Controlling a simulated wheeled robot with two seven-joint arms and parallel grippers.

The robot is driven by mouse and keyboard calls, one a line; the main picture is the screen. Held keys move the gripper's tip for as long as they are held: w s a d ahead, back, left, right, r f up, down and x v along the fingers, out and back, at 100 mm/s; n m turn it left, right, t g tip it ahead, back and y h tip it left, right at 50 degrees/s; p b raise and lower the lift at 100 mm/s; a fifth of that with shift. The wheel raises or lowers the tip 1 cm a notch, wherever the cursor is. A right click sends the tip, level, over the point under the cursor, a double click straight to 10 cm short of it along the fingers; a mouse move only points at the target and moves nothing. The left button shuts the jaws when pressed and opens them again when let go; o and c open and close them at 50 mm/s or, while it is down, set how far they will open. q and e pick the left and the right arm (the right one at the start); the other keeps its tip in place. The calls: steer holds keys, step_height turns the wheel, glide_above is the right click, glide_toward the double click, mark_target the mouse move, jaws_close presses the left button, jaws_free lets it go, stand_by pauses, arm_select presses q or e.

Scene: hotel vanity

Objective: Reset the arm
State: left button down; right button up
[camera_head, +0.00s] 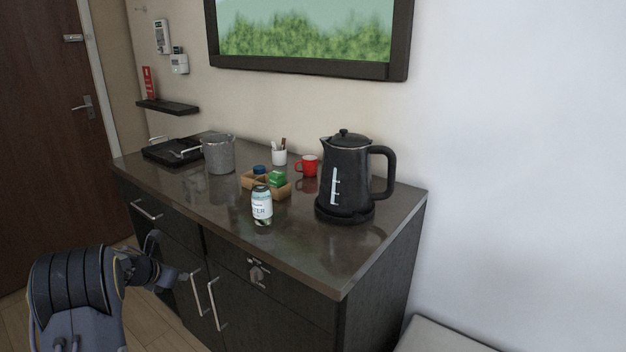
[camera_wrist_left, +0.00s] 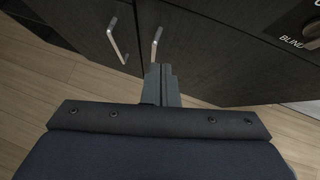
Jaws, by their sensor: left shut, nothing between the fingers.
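My left arm comes in at the lower left of the head view, with its gripper (camera_head: 186,277) in front of the cabinet doors, below the countertop. In the left wrist view the left gripper (camera_wrist_left: 162,84) points toward the lower cabinet doors, its fingers together with nothing between them. The dark cabinet (camera_head: 270,309) has two vertical door handles close to the gripper; they also show in the wrist view, the nearer handle (camera_wrist_left: 156,44) just beyond the fingertips. I cannot tell whether the fingers touch it. My right gripper is not in view.
Wooden floor (camera_wrist_left: 45,75) lies open before the cabinet.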

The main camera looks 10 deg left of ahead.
arm_select(q)
step_height(320, 180, up, 16)
steer(key=s+a+n+t+y+p, duration=0.1)
steer(key=s+n+t+y+p, duration=0.2)
steer(key=n, duration=0.8)
steer(key=s+d+r+n+y+p, duration=0.1)
steer(key=s+r+n+y+p, duration=0.15)
steer(key=s+r+n, duration=0.65)
steer(key=s+d+f+n+g+h+p, duration=0.2)
steer(key=s+d+n+g+h, duration=0.1)
steer(key=s+d+n, duration=0.7)
steer(key=s+d+f+n+g+h+p, duration=0.2)
steer(key=s+d+n, duration=0.8)
steer(key=s+d, duration=0.6)
steer(key=shift+d+f+g+h+p, duration=0.3)
steer(key=shift+f+g+h, duration=0.25)
steer(key=shift+h, duration=0.6)
steer(key=shift+r, duration=0.1)
